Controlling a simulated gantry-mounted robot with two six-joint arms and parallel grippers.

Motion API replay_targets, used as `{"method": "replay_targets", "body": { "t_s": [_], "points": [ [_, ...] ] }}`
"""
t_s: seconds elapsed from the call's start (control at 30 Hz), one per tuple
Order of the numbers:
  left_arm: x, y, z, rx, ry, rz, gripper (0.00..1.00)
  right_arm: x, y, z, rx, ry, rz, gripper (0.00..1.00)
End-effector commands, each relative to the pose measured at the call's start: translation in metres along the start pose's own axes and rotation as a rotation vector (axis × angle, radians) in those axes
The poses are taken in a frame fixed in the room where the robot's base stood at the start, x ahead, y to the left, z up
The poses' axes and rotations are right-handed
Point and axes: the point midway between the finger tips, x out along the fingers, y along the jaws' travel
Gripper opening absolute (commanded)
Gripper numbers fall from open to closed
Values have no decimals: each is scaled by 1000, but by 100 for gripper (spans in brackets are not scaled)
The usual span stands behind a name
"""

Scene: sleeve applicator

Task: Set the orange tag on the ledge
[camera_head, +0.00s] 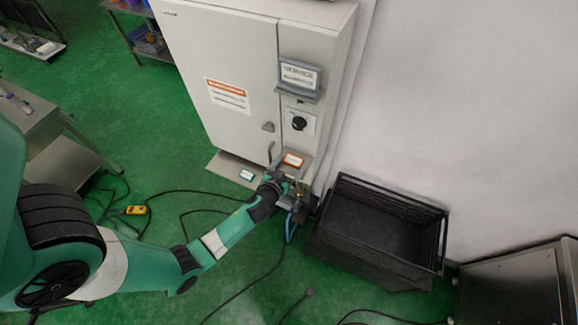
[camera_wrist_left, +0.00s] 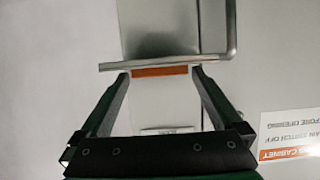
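The orange tag (camera_head: 293,160) has a pale centre and is at the small grey ledge on the cabinet front. In the left wrist view it is a narrow orange strip (camera_wrist_left: 160,71) right against the ledge's metal edge (camera_wrist_left: 165,62). My left gripper (camera_head: 291,171) reaches the ledge from the front. Whether the tag's underside bears fully on the ledge is hard to see. My right gripper is out of view.
The grey cabinet (camera_head: 225,55) carries a service sign (camera_head: 299,76), a dark knob (camera_head: 299,123) and a door handle beside the ledge. A black crate (camera_head: 345,250) stands right of the gripper. A teal tag (camera_head: 247,175) lies on a low plate. Cables cross the green floor.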

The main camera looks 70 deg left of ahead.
Motion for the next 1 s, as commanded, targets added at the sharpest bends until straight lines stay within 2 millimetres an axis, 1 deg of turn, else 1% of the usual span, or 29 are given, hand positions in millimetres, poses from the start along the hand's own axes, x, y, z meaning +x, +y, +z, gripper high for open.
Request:
{"method": "replay_targets", "body": {
  "t_s": [0.17,0.23,0.37,0.6,0.7,0.83,1.0],
  "points": [
    [-2,0,-4,0,0,0,100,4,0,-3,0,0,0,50],
    [-7,0,-2,0,-1,0,100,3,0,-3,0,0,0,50],
    [-31,0,-2,2,-1,2,100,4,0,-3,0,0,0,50],
    [-87,1,0,2,0,5,100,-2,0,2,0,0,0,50],
    [-105,1,0,3,0,5,100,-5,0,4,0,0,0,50],
    [-119,0,-1,1,-1,2,100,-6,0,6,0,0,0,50],
    [-122,0,-3,0,0,0,100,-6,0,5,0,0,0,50]
  ]
}}
